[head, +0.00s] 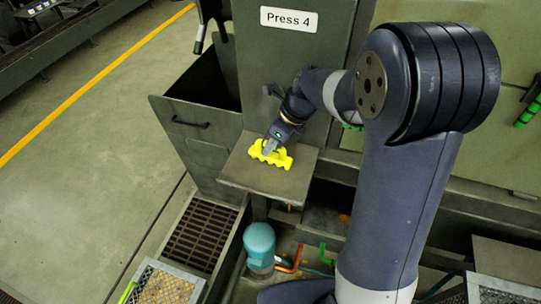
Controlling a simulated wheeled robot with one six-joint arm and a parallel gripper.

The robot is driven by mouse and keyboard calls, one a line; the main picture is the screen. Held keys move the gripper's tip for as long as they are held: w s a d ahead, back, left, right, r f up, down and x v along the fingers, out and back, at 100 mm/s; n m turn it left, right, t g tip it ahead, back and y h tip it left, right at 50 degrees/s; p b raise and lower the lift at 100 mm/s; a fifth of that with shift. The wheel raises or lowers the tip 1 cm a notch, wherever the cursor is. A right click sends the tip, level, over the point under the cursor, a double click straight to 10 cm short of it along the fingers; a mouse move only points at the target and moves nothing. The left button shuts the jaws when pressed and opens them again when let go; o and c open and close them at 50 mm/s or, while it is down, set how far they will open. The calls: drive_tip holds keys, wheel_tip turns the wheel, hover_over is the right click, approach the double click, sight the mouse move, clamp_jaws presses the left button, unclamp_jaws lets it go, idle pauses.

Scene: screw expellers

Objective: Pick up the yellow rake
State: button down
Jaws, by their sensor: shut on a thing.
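The yellow rake (278,158) is a small bright yellow piece with a wavy, toothed edge. It is at the small grey shelf (240,176) on the front of the press marked Press 4. My gripper (269,149) reaches down to it from above and is shut on it near its left-middle part. The fingertips partly cover the rake. I cannot tell whether the rake touches the shelf or is just above it.
A dark open bin (205,120) stands left of the shelf. Below are a floor grate (200,232), a teal-capped cylinder (259,242) and a mesh tray (163,287). The press panel (290,60) rises behind the shelf. Open floor lies at the left.

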drive_tip(key=shift+r, duration=0.1)
wheel_tip(320, 180, up, 10)
drive_tip(key=shift+f, duration=0.1)
idle(0.3)
drive_tip(key=c, duration=1.9)
unclamp_jaws()
drive_tip(key=shift+c, duration=0.2)
clamp_jaws()
